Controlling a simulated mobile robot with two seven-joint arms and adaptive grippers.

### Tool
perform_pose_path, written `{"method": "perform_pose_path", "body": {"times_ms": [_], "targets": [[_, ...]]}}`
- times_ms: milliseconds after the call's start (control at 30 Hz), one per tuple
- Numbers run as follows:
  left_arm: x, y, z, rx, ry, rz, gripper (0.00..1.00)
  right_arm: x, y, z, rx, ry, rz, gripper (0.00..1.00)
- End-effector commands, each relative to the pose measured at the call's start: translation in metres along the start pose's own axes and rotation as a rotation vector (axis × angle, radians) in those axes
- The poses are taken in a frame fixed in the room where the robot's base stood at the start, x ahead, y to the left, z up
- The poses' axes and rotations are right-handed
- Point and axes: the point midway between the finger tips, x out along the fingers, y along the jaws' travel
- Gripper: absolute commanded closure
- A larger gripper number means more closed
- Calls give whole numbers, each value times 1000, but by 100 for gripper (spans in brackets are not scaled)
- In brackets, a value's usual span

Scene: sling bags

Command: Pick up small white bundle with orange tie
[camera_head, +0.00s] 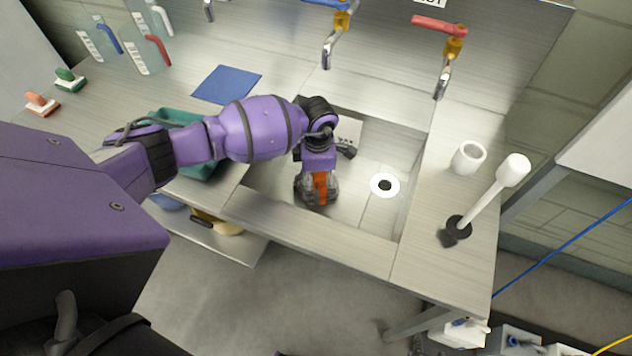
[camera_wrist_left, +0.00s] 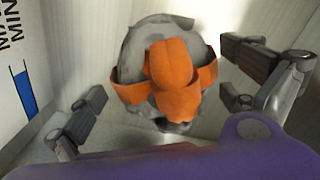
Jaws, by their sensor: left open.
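The small bundle (camera_wrist_left: 135,52) looks greyish white and lumpy, with a wide orange tie (camera_wrist_left: 172,78) knotted around it. It fills the middle of the left wrist view. In the head view the bundle (camera_head: 303,190) is in the sink, partly covered by my left arm, with the orange tie (camera_head: 320,187) showing. My left gripper (camera_head: 318,172) reaches down into the sink over it. In the left wrist view the gripper (camera_wrist_left: 163,88) is open, with fingers spread on both sides of the bundle and no clear grip on it. My right gripper is not in view.
The sink (camera_head: 375,225) has walls close around the gripper and a drain (camera_head: 385,186) to the right. A white marked panel (camera_wrist_left: 15,65) stands close at left in the wrist view. Taps hang behind. A white cup (camera_head: 468,158) and brush (camera_head: 490,195) stand on the right counter.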

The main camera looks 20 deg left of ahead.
Motion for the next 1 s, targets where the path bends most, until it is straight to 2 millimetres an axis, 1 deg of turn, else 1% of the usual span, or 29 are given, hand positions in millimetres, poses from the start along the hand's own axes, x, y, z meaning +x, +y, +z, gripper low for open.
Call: {"method": "perform_pose_path", "body": {"times_ms": [33, 100, 333, 367, 733, 933, 1000], "targets": [[7, -1, -1, -2, 2, -3, 0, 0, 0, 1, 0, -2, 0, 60], [11, -1, -1, -1, 1, -2, 0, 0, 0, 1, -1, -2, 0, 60], [12, 0, -1, -1, 1, -1, 0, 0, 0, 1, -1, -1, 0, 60], [12, 0, -1, -1, 1, -1, 3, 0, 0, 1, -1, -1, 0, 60], [12, 0, -1, -1, 1, -1, 51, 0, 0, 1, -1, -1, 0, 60], [12, 0, -1, -1, 1, 0, 52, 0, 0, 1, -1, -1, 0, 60], [9, 1, -1, -1, 0, 1, 52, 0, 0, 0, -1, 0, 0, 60]]}}
